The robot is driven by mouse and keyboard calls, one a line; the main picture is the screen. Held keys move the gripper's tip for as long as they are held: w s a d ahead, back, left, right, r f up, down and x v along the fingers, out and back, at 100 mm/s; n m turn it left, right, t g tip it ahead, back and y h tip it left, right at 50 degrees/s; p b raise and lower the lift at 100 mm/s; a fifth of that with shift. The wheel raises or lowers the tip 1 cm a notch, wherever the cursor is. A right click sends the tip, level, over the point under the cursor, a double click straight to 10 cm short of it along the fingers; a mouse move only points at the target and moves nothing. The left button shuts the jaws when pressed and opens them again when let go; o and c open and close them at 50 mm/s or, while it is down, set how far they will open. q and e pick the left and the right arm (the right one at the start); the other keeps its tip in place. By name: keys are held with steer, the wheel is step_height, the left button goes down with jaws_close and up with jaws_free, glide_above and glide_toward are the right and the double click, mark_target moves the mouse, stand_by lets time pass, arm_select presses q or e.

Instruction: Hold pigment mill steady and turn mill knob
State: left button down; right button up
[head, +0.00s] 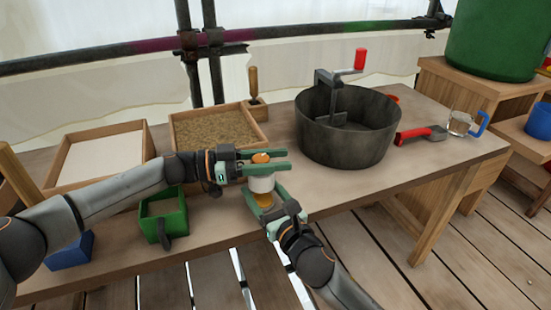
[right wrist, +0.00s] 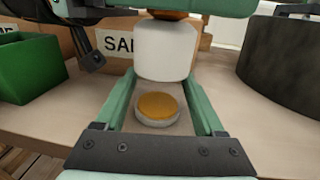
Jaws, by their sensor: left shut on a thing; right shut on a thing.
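The pigment mill (head: 262,183) is a white cylinder with an orange-brown knob (head: 261,157) on top. It stands upright near the table's front edge. My left gripper (head: 272,162) comes in from the left and is shut on the knob, its green fingers on either side. My right gripper (head: 265,189) comes from the front, lower down, and is shut on the white body. In the right wrist view, the white body (right wrist: 165,52) shows at the fingertips, with the knob mostly hidden by a green finger. A round ochre-topped disc (right wrist: 157,107) lies below, between the right fingers.
A dark round tub (head: 345,140) with a red-handled crank stands to the right. A sand-filled wooden tray (head: 215,127) is behind, and a green box (head: 163,213) is left. A red-handled scoop (head: 420,134) and clear mug (head: 460,123) sit at the right end.

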arm_select(q)
steer(key=shift+f, duration=0.1)
steer(key=shift+c, duration=2.1)
jaws_free()
step_height(320, 180, up, 10)
